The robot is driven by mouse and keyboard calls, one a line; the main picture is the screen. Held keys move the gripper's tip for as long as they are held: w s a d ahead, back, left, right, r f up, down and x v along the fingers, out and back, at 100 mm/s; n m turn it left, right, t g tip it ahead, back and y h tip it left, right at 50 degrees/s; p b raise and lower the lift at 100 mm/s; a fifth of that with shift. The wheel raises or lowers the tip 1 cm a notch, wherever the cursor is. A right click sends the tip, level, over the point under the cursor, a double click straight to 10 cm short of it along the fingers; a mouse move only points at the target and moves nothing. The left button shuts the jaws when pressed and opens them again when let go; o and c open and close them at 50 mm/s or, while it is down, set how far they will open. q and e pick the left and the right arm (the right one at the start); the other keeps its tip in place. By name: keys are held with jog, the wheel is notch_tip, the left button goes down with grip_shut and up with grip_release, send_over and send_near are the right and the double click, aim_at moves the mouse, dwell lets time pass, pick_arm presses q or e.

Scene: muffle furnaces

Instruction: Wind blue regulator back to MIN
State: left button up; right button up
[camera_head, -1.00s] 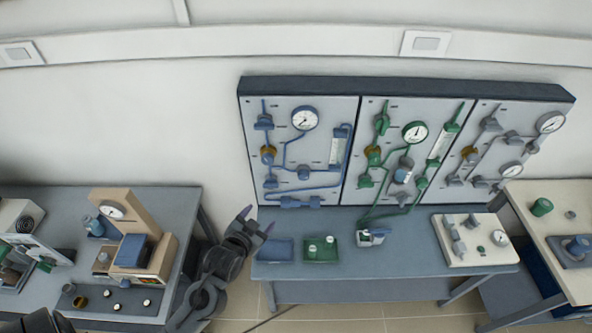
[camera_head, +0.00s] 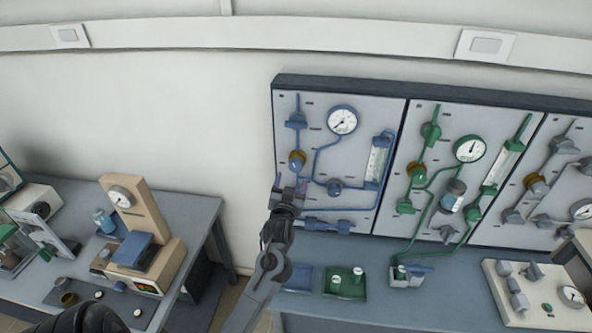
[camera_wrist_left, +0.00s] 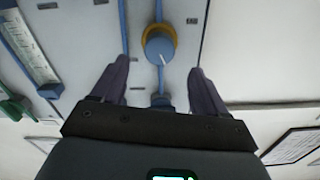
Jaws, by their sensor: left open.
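The blue regulator is a blue knob with a white pointer line and a brass-yellow collar (camera_wrist_left: 159,46), on the blue pipe line of the left wall panel. In the head view it shows small, its brass collar plain (camera_head: 297,158). My left gripper (camera_head: 288,185) is open and empty, just below the regulator in the head view. In the left wrist view its two fingers (camera_wrist_left: 160,68) are spread, with the knob between and slightly beyond the tips, apart from both. No scale or MIN mark is readable. My right gripper is not in view.
A blue valve fitting (camera_head: 296,121) sits above the regulator, and a round gauge (camera_head: 342,120) is at upper right. The bench below holds a green tray (camera_head: 345,291). The wall left of the panel is clear.

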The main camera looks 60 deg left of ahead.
aim_at(295, 168)
pick_arm(q)
jog(key=x, duration=0.8)
jog(key=shift+w+a, duration=0.1)
jog(key=c, duration=1.1)
